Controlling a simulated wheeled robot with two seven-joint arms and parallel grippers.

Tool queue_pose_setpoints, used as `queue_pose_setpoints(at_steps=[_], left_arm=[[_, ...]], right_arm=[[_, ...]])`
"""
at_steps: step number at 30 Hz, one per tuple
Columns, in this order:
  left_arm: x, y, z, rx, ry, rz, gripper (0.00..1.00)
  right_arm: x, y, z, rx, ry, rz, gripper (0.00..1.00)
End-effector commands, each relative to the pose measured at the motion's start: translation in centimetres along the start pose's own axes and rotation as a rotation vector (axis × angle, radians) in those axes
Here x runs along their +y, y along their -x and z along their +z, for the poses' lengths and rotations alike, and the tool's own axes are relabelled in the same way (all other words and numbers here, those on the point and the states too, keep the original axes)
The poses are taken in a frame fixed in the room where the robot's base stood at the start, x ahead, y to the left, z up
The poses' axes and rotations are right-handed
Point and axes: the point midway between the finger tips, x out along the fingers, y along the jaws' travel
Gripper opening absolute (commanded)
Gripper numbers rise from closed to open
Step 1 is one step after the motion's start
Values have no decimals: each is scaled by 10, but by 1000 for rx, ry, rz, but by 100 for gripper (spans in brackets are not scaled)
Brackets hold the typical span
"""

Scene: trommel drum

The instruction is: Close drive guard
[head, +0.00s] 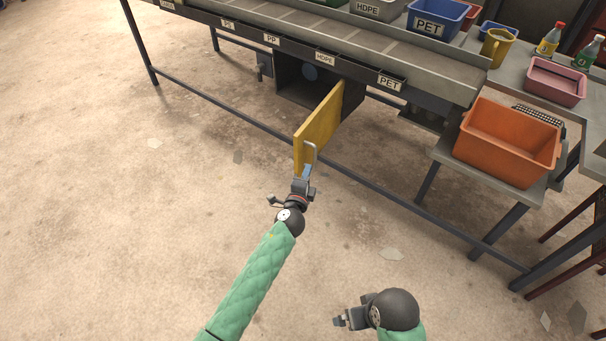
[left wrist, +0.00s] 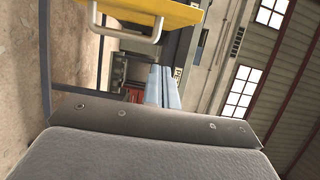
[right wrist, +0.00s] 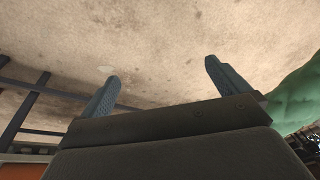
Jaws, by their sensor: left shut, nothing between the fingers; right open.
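The drive guard (head: 320,125) is a yellow panel that stands swung open, jutting out from the dark housing (head: 309,84) under the conveyor. Its pale bar handle (head: 312,153) is at the near end. It also shows at the top of the left wrist view as a yellow panel (left wrist: 157,10) with the handle (left wrist: 128,28). My left gripper (head: 304,175) is shut and empty, close to the near end of the guard, by the handle. I cannot tell whether it touches. My right gripper (head: 340,320) is open and empty over the floor, its fingers spread in the right wrist view (right wrist: 165,80).
The conveyor (head: 330,45) with labelled bins runs above the housing. A long low rail (head: 240,119) crosses beneath it. An orange tub (head: 508,142) stands on a side table at the right. The floor in front is clear.

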Motion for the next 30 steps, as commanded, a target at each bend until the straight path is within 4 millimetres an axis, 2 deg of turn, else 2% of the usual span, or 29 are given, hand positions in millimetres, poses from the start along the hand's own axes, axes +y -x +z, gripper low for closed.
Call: queue_pose_setpoints(at_steps=[3,13,15,21,30], left_arm=[[-3,-22,0,0,1,-1,0],[-1,-80,0,-1,3,1,0],[-1,-80,12,-3,0,2,0],[0,-84,33,-3,1,2,0],[1,-86,40,-1,3,2,0]], right_arm=[[3,8,1,-10,-4,8,100],[9,17,4,-34,-13,23,100],[10,23,5,-44,-16,28,100],[15,31,9,-67,-24,39,100],[16,31,10,-76,-27,42,100]])
